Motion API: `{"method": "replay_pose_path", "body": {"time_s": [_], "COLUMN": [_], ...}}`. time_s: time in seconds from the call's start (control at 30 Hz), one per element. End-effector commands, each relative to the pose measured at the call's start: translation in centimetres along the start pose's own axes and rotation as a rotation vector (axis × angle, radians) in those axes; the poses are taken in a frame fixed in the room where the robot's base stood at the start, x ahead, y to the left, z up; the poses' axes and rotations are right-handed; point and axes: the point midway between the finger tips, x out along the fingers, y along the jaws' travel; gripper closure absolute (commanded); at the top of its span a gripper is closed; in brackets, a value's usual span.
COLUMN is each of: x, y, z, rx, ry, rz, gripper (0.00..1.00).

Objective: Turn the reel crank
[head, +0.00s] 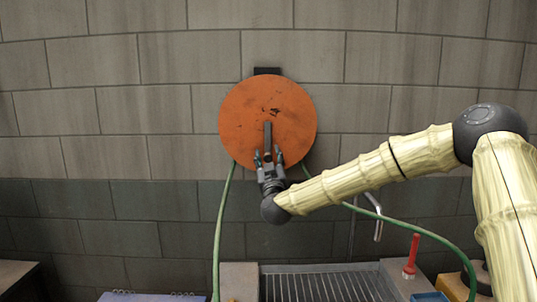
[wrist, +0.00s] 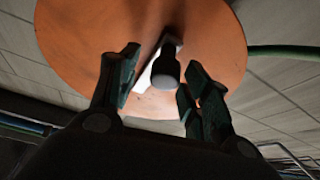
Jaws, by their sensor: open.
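The orange reel disc (head: 245,105) is mounted on the block wall, with a green hose hanging from it. A dark crank arm (head: 267,133) runs down from the disc's centre to a knob near its lower edge. My gripper (head: 268,158) is at the lower part of the disc, pointing up, with its fingers on either side of the crank's lower end. In the wrist view the crank's dark knob (wrist: 166,70) shows between the open fingertips of my gripper (wrist: 158,80), with gaps on both sides. The orange disc (wrist: 80,45) fills the background there. Whether a finger touches the knob cannot be told.
The green hose (head: 219,235) hangs on the left and loops right (head: 420,230). Below are a metal grate (head: 320,285), a red-handled object (head: 412,255) and a blue item (head: 150,297). A bent metal pipe (head: 376,215) stands right of the reel. The wall left of the reel is clear.

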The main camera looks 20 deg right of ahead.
Motion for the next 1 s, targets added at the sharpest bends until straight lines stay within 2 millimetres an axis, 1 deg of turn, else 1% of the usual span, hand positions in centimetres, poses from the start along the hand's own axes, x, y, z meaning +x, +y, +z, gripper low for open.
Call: {"method": "replay_pose_path", "body": {"time_s": [0.1, 0.37, 0.4, 0.47, 0.5, 0.63, 0.67, 0.87, 1.0], "x": [0.45, 0.50, 0.50, 0.50, 0.49, 0.49, 0.49, 0.54, 0.91], "y": [-0.03, -0.05, -0.04, -0.04, -0.04, -0.04, -0.03, -0.06, -0.36], "z": [0.17, 0.16, 0.16, 0.15, 0.15, 0.16, 0.17, 0.21, 0.28], "rx": [-0.001, -0.001, -0.001, -0.001, -0.001, -0.001, -0.001, -0.003, -0.019], "ry": [-0.002, -0.001, -0.001, -0.001, -0.001, -0.001, -0.002, -0.002, -0.001], "rz": [-0.001, -0.001, -0.001, -0.001, -0.001, -0.001, -0.001, -0.002, -0.012], "gripper": [0.53, 0.53, 0.56, 0.67, 0.74, 0.98, 1.00, 1.00, 1.00]}}
